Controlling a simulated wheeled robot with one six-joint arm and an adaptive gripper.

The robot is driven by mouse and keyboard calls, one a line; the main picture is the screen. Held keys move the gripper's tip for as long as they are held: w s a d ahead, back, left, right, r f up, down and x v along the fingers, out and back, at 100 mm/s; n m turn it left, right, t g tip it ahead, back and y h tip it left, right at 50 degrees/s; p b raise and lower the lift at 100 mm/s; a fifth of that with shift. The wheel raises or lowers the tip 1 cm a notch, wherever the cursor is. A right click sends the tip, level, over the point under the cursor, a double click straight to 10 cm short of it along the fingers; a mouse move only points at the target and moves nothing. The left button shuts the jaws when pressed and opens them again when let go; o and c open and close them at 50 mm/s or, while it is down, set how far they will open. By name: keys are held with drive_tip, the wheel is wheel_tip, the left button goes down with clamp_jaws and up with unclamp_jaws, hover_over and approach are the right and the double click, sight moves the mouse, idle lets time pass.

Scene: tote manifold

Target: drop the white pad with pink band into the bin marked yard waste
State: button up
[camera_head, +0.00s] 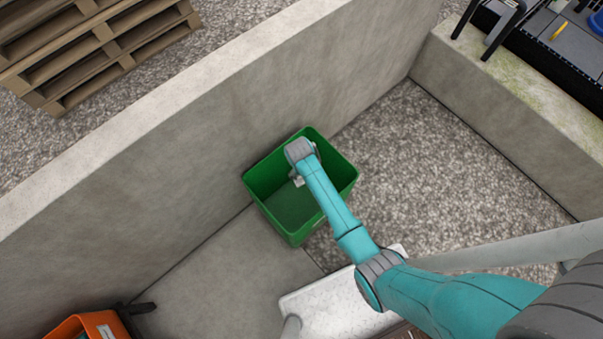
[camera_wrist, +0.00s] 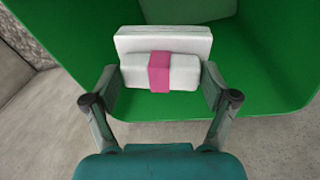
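The white pad with pink band (camera_wrist: 135,73) is between the two fingers of my gripper (camera_wrist: 162,78) in the wrist view, with a finger against each end. The gripper is shut on it. In the head view, a small pale part of the pad (camera_head: 298,181) shows below the wrist, over the green bin (camera_head: 272,220). The green bin is open and stands on the ground by the concrete wall. Its green inside also fills much of the wrist view (camera_wrist: 280,60). No marking can be read on the bin, so I cannot tell if it is the yard waste one.
A low concrete wall (camera_head: 200,135) runs behind the bin. An orange container (camera_head: 95,325) stands at the lower left. A white slab (camera_head: 330,308) lies beneath my arm. Wooden pallets (camera_head: 95,45) lie beyond the wall. Gravel ground to the bin's right is clear.

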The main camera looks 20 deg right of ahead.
drive_tip(key=shift+o, duration=0.7)
wheel_tip(320, 180, up, 12)
drive_tip(key=s+a, duration=0.1)
drive_tip(key=shift+s+a, duration=0.15)
drive_tip(key=shift+a, duration=0.15)
drive_tip(key=shift+f, duration=0.15)
